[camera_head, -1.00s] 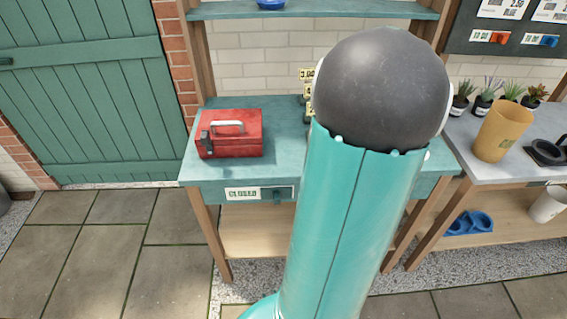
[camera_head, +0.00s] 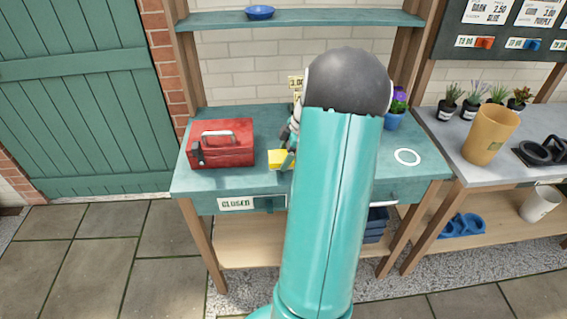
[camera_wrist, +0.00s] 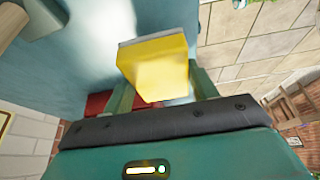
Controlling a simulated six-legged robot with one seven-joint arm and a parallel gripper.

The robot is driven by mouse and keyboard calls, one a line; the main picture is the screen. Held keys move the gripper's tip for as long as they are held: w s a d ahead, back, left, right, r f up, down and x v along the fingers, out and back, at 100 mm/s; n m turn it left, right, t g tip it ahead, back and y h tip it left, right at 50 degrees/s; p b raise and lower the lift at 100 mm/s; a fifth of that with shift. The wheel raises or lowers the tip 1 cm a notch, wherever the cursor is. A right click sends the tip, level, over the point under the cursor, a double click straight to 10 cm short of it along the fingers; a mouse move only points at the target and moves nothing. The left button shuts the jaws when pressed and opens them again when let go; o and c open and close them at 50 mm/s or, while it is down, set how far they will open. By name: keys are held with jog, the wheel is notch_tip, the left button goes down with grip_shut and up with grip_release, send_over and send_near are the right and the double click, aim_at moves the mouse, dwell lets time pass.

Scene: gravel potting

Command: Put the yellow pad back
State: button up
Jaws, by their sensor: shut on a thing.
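The yellow pad (camera_head: 281,160) shows just left of my arm, over the front part of the teal bench, to the right of the red toolbox. In the wrist view the yellow pad (camera_wrist: 153,66) is a yellow block with a grey edge along its far side. My gripper (camera_wrist: 163,88) is shut on it, with one green finger on each side. In the head view my gripper (camera_head: 289,158) is partly hidden by my arm. I cannot tell whether the pad touches the bench top.
The red toolbox (camera_head: 222,146) stands on the teal bench (camera_head: 340,190). A white ring (camera_head: 407,157) marks the bench's right side, near a purple flower in a blue pot (camera_head: 395,118). The grey bench at right holds an orange pot (camera_head: 490,135). My arm hides the bench's middle.

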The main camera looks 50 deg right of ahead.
jog(key=shift+w+f, duration=0.15)
jog(key=shift+f, duration=0.8)
jog(key=shift+w+f, duration=0.15)
jog(key=shift+f, duration=0.75)
jog(key=shift+f, duration=0.1)
jog(key=o, duration=1.2)
